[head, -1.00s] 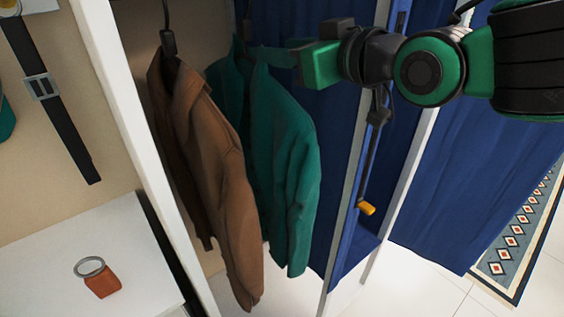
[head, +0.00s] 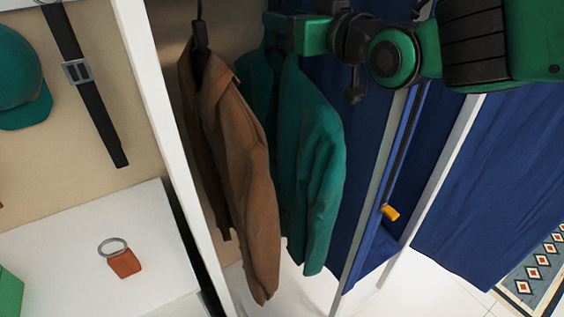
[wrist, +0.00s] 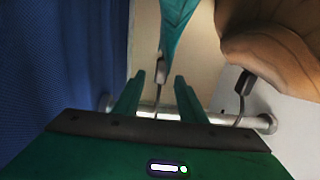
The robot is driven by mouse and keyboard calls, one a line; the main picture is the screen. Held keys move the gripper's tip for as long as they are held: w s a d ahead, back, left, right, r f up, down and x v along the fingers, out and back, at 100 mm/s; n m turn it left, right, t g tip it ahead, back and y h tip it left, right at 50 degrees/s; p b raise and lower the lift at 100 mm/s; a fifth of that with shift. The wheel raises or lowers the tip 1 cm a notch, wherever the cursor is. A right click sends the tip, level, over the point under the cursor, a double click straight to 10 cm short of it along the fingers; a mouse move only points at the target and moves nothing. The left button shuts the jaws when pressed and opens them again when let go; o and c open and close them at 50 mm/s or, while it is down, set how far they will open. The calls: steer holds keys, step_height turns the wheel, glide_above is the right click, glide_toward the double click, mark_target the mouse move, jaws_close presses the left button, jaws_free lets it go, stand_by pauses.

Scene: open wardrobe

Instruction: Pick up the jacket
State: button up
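Two jackets hang side by side in the open wardrobe: a brown jacket (head: 240,150) on the left and a green jacket (head: 312,165) on the right. My gripper (head: 272,22) is at the top of the green jacket in the head view, where its fingers are hard to make out. The wrist view shows the scene upside down, with my gripper (wrist: 154,92) open. The green jacket's hanger (wrist: 161,70) appears between the two fingers, not clearly touched by them. The green jacket (wrist: 178,20) and brown jacket (wrist: 270,50) also show there.
A metal rail (wrist: 220,120) crosses behind the fingers. A white partition (head: 165,120) stands left of the jackets. Blue cloth (wrist: 60,60) hangs beside my gripper. A belt (head: 85,85) and an orange object with a ring (head: 124,264) are in the left compartment.

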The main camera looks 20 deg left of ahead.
mark_target(277, 11)
steer(key=shift+x, duration=1.9)
steer(key=shift+c, duration=0.4)
jaws_close()
steer(key=shift+r, duration=0.1)
